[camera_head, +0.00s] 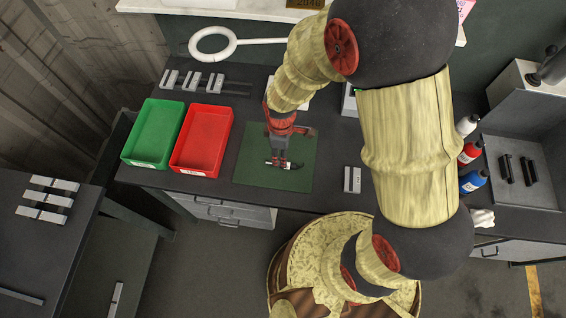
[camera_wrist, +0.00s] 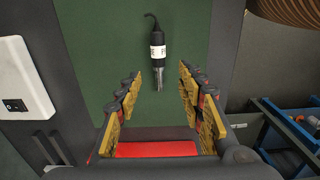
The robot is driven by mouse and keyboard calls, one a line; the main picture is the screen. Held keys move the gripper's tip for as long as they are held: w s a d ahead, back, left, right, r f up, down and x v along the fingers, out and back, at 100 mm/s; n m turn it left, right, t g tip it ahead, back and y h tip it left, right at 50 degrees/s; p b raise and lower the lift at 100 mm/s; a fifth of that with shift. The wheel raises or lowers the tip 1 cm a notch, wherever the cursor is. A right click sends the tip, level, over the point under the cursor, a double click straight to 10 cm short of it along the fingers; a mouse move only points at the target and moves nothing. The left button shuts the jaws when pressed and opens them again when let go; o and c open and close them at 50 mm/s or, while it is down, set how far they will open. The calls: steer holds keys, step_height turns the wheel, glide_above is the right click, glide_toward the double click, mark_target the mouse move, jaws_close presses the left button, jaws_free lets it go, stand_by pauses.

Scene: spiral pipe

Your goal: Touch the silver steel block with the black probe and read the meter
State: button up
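The black probe (camera_wrist: 157,38), with a white label and silver tip, lies on the green mat (camera_wrist: 112,45). In the head view the mat (camera_head: 250,172) is on the dark bench, and the probe is small and partly hidden by my gripper. My gripper (camera_head: 278,163) is over the mat; in the wrist view (camera_wrist: 158,73) it is open, its fingers apart either side of the probe's silver tip, with nothing held. A silver block (camera_head: 352,179) lies right of the mat.
A red tray (camera_head: 180,172) and a green tray (camera_head: 131,158) stand left of the mat. Several silver blocks (camera_head: 192,80) lie behind them, and more (camera_head: 45,199) on the left table. Bottles (camera_head: 473,181) stand at the right. A ring magnifier (camera_head: 212,43) is at the back.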

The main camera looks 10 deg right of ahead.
steer(key=f, duration=0.2)
steer(key=f+b, duration=0.1)
steer(key=f, duration=0.4)
steer(key=shift+d+f, duration=0.25)
steer(key=shift+d, duration=0.05)
jaws_close()
stand_by(0.4)
